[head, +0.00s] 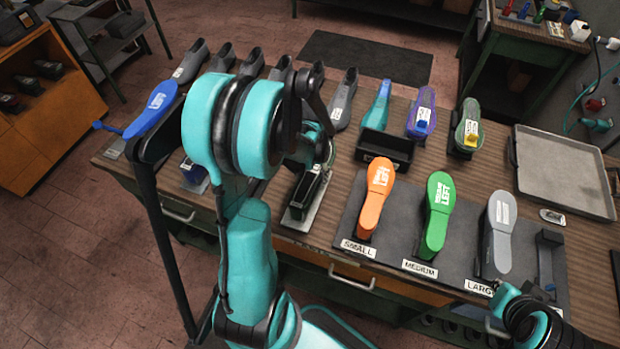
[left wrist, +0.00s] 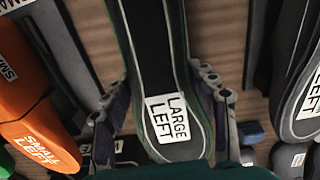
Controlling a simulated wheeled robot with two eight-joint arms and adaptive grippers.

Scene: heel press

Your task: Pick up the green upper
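A green upper with a yellow label (head: 467,128) stands at the back of the bench in the head view, right of a purple one (head: 421,122). In the left wrist view a dark shoe-shaped piece with a green edge, marked LARGE LEFT (left wrist: 165,118), lies between the two fingers of my left gripper (left wrist: 167,100). The fingers lie close along both its sides; I cannot tell whether they press on it. In the head view my left arm hides most of that gripper. My right arm's end (head: 535,318) is at the lower right, its fingers not clear.
Orange (head: 375,200), green (head: 437,215) and grey (head: 498,235) sole-shaped pieces lie on a dark mat by SMALL, MEDIUM and LARGE labels. A black bin (head: 384,150) stands behind them. A grey tray (head: 565,170) lies at right. Grey shoe forms (head: 344,98) line the back.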

